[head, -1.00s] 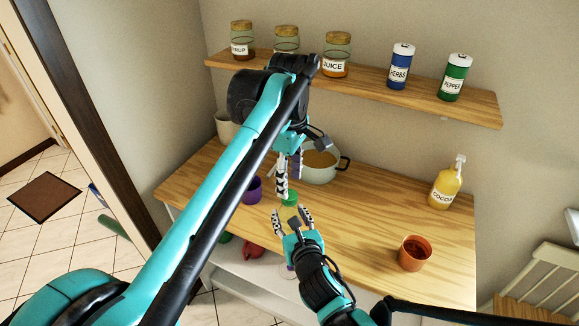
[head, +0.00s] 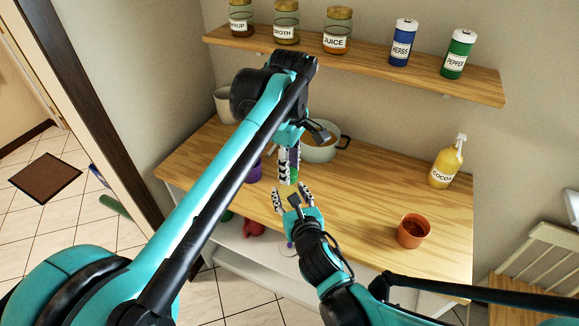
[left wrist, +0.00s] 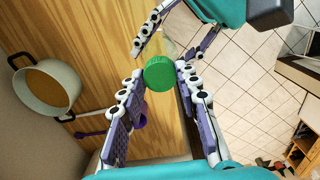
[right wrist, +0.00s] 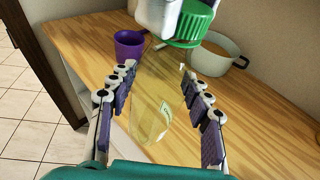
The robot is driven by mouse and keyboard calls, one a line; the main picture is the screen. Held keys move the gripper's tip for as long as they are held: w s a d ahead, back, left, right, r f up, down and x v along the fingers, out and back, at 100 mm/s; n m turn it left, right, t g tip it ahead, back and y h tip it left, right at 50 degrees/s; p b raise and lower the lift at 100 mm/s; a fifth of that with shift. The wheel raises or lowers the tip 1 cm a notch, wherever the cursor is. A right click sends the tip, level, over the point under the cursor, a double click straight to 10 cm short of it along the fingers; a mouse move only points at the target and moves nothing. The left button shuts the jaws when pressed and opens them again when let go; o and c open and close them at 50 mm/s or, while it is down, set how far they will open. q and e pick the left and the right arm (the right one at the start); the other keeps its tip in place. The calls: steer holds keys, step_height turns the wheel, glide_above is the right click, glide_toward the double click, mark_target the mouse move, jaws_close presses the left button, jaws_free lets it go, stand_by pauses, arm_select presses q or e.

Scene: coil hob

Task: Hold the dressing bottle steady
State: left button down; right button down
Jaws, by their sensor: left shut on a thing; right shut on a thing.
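The dressing bottle (right wrist: 150,115), clear and pale yellow with a small label, stands between the fingers of my right gripper (right wrist: 160,105) in the right wrist view. In the head view my right gripper (head: 292,197) is below my left one, and the bottle is hard to make out there. My left gripper (head: 289,170) is shut on a green ribbed cap (left wrist: 159,73). The cap also shows in the right wrist view (right wrist: 192,22), above the bottle's narrow top. Whether cap and bottle touch is unclear.
A pot (head: 322,147) and a purple cup (head: 254,171) stand on the wooden counter (head: 365,185) near the grippers. A copper cup (head: 412,231) and a yellow cocoa bottle (head: 446,166) stand at right. Jars and shakers line the shelf (head: 370,75) above. The middle counter is clear.

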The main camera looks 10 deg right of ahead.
arm_select(q)
steer(key=m, duration=1.5)
steer(key=shift+m, duration=0.4)
steer(key=m, duration=0.5)
steer(key=c, duration=1.1)
jaws_free()
steer(key=shift+r, duration=2.2)
